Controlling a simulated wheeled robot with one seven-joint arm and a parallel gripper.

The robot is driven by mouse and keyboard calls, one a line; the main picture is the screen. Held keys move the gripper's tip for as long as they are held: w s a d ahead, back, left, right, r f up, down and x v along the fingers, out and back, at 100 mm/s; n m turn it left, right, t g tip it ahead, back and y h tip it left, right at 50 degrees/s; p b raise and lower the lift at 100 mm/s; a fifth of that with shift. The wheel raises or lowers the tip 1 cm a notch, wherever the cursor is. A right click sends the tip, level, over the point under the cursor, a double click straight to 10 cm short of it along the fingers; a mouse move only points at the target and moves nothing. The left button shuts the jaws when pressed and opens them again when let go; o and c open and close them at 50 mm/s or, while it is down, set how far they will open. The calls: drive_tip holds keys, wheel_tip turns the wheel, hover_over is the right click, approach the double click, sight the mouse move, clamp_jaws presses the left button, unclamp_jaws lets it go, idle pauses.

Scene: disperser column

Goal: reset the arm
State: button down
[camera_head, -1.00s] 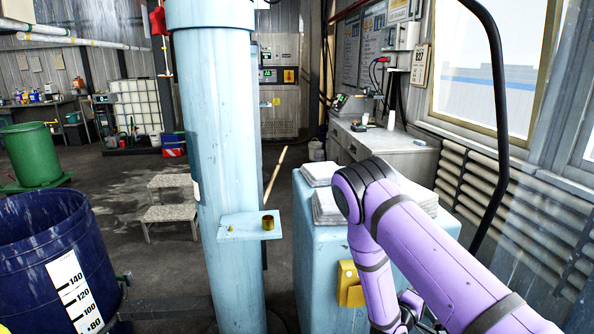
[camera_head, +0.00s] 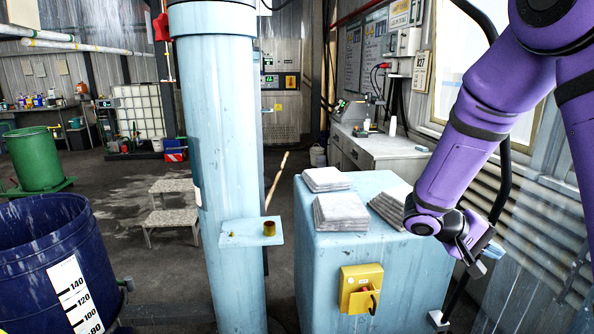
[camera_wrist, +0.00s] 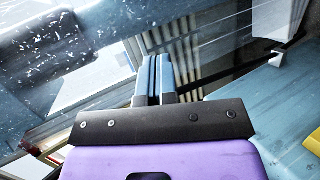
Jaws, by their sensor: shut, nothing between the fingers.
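My purple arm is on the right of the head view, bent with its forearm hanging down. My gripper (camera_head: 492,252) is at its end, beside the right edge of the light blue cabinet (camera_head: 340,258). In the wrist view my gripper (camera_wrist: 155,60) shows its two fingers together, with nothing held between them. The light blue column (camera_head: 225,150) stands left of the cabinet, apart from the arm.
Stacks of grey cloths (camera_head: 340,212) lie on the cabinet, and a yellow switch box (camera_head: 360,290) is on its front. A small shelf (camera_head: 240,238) juts from the column. A blue barrel (camera_head: 45,270) stands at left. Windows and ribbed radiators (camera_head: 480,170) line the right wall.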

drive_tip(key=s+a+r+t+y, duration=0.2)
drive_tip(key=s+a+r+y, duration=0.1)
drive_tip(key=s, duration=0.4)
drive_tip(key=s+a+r+n+t+y, duration=0.1)
drive_tip(key=s+a+r+t+y, duration=0.2)
drive_tip(key=s+r, duration=0.4)
drive_tip(key=s+a+r+t+y, duration=0.2)
drive_tip(key=s+a+r+y, duration=0.3)
drive_tip(key=s+r+y, duration=0.1)
drive_tip(key=shift+s+r+y, duration=0.4)
drive_tip(key=shift+s+r, duration=0.15)
drive_tip(key=shift+r, duration=0.05)
